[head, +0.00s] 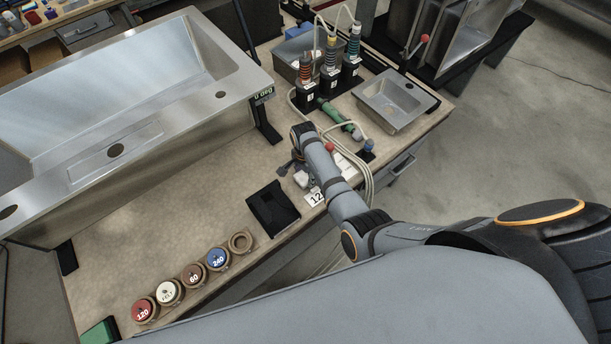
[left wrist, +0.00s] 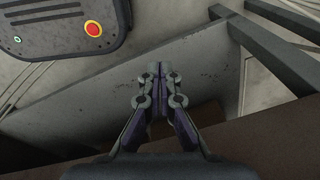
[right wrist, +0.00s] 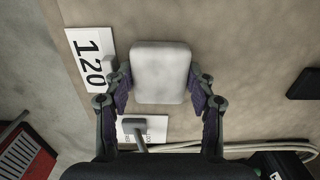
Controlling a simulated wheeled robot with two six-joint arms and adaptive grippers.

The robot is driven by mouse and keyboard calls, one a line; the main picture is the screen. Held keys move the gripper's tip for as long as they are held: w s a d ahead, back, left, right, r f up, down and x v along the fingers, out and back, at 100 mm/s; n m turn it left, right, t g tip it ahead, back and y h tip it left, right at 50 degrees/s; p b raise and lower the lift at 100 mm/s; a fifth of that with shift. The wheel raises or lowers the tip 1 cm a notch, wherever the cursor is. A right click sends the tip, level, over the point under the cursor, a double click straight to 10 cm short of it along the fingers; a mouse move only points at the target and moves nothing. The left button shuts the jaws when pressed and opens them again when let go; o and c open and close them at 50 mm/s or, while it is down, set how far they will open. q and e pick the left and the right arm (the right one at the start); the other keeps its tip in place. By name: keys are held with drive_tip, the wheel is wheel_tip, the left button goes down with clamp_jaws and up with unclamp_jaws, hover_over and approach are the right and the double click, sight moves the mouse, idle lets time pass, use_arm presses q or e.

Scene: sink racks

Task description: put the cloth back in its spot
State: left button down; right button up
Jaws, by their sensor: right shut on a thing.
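The cloth looks like a pale folded pad (right wrist: 162,72) in the right wrist view, lying between the two fingers of my right gripper (right wrist: 158,80). The fingers are shut on its sides. In the head view my right gripper (head: 292,169) is low over the bench, and a small white part of the cloth (head: 301,180) shows beside it. A white label reading 120 (right wrist: 90,60) lies just left of the cloth in the right wrist view. My left gripper (left wrist: 157,76) has its fingers together with nothing between them, away from the bench top.
A black holder (head: 272,209) sits on the bench left of the right gripper. Several numbered discs (head: 193,276) line the front edge. A large steel sink (head: 140,90), a small basin (head: 395,100), bottles (head: 331,62) and a green-handled tool (head: 333,113) surround the area. Bare bench lies left of the holder.

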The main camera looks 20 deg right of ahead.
sight(304, 176)
drive_tip(key=shift+s+r, duration=0.1)
drive_tip(key=shift+a, duration=0.15)
drive_tip(key=o, duration=0.7)
use_arm(q)
drive_tip(key=shift+s+f, duration=0.1)
drive_tip(key=shift+s, duration=0.6)
use_arm(e)
drive_tip(key=shift+o, duration=0.6)
drive_tip(key=shift+r+p, duration=0.35)
drive_tip(key=shift+r, duration=0.05)
use_arm(q)
wheel_tip(304, 176, up, 12)
drive_tip(key=p, duration=1.1)
drive_tip(key=shift+w+a, duration=0.15)
drive_tip(key=shift+w, duration=0.1)
use_arm(e)
wheel_tip(304, 176, up, 11)
drive_tip(key=shift+r, duration=0.15)
use_arm(q)
drive_tip(key=shift+f, duration=0.15)
